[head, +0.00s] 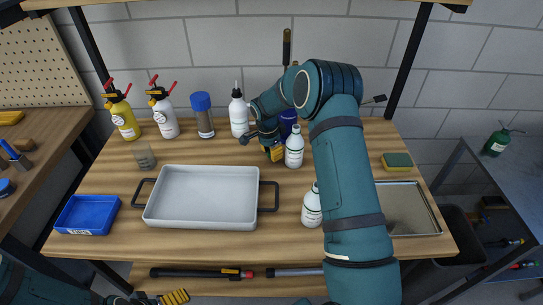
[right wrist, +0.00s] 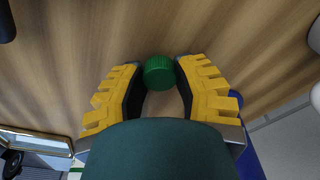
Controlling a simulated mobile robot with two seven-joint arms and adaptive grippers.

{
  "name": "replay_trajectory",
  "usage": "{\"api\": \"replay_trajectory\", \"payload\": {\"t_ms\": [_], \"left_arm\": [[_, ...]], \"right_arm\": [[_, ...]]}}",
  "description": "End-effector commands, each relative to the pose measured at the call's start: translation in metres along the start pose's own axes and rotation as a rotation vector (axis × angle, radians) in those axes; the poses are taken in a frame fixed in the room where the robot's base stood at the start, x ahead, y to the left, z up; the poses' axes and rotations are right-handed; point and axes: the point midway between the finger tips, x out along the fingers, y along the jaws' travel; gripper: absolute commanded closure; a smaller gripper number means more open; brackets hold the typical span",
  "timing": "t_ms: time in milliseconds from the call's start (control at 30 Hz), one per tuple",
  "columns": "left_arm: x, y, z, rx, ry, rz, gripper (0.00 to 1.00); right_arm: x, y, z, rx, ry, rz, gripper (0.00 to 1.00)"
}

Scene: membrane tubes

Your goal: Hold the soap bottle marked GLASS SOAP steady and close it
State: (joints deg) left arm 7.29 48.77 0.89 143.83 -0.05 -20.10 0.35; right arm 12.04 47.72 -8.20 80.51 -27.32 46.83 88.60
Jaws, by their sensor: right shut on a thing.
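My right gripper (head: 274,152) is low over the middle of the table, just left of a white bottle. In the right wrist view its yellow fingers are shut on a green ribbed screw cap (right wrist: 159,72); the head view hides the cap. The white bottle (head: 294,150) stands upright with a pale top. A second white bottle (head: 311,210) stands nearer the front, partly behind my right arm. The labels are too small to read, so I cannot tell which says GLASS SOAP. My left gripper (head: 173,298) shows only in part at the bottom edge.
A grey tray (head: 207,198) with black handles fills the middle-left, with a blue bin (head: 86,215) beside it. Several bottles line the back, including a white spout bottle (head: 239,116). A sponge (head: 397,162) and metal tray (head: 436,218) lie at the right.

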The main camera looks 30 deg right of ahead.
Motion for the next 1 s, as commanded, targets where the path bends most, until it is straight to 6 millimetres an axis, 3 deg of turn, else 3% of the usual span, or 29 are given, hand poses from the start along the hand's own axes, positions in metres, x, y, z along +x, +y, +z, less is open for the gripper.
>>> {"api": "replay_trajectory", "payload": {"t_ms": [300, 500, 700, 1000], "left_arm": [[-0.010, 0.004, -0.004, -0.003, 0.009, -0.001, 0.00], [-0.015, 0.006, -0.007, -0.004, 0.014, -0.001, 0.00], [-0.018, 0.006, -0.008, -0.005, 0.017, -0.002, 0.00], [-0.018, 0.007, -0.008, -0.005, 0.018, -0.002, 0.00]], "right_arm": [[-0.084, -0.001, -0.010, 0.000, 0.001, -0.005, 0.79], [-0.127, -0.001, -0.015, -0.001, 0.000, -0.004, 0.80], [-0.151, 0.000, -0.018, 0.000, 0.001, -0.001, 0.80], [-0.157, 0.000, -0.019, -0.001, 0.000, 0.000, 0.80]]}}
